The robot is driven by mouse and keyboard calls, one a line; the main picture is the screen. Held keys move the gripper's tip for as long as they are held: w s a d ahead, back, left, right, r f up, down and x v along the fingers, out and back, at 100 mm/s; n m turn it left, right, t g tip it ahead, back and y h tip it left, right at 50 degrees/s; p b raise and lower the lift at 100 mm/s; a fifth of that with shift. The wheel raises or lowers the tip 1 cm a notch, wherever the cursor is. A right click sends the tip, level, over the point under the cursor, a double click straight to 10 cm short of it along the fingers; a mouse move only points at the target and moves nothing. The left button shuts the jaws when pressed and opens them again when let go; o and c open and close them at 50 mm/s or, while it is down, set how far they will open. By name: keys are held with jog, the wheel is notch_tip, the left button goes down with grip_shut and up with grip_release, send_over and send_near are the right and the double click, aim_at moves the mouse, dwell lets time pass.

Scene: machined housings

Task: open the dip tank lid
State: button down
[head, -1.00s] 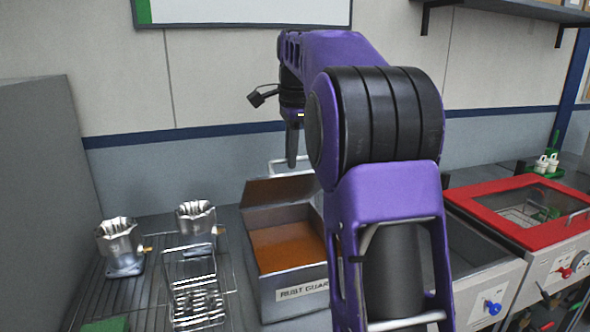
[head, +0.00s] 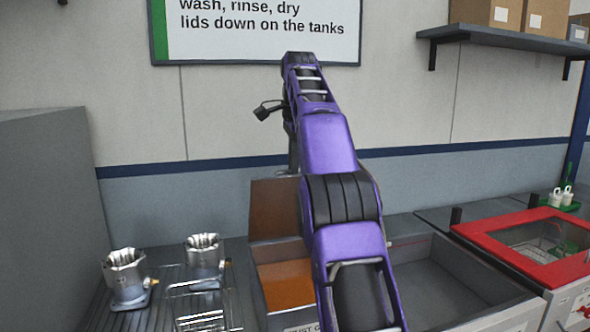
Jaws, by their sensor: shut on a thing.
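The dip tank (head: 287,288) is a grey metal box with orange-brown liquid inside and a "RUST GU..." label on its front, partly cut off by the lower picture edge. Its lid (head: 274,208) stands raised at the back, its brown-stained inner face toward me. My gripper (head: 293,163) is behind and above the tank at the lid's top edge, pointing down. A bit of the lid's handle (head: 287,172) shows beside the fingers. The fingers are shut on the handle, though my arm hides part of the grip and the right side of the tank.
Two machined housings (head: 127,279) (head: 204,260) and a wire basket (head: 198,306) stand on a rack to the left. An empty grey basin (head: 455,285) and a red-framed tank (head: 535,240) lie to the right. A shelf (head: 510,38) with boxes hangs at upper right.

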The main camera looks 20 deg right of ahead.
jog(key=shift+w+f, duration=0.15)
jog(key=shift+f, duration=0.15)
jog(key=c, duration=0.9)
grip_release()
jog(key=shift+w, duration=0.2)
jog(key=shift+s+r, duration=0.1)
jog(key=shift+r, duration=0.05)
jog(key=shift+s, duration=0.15)
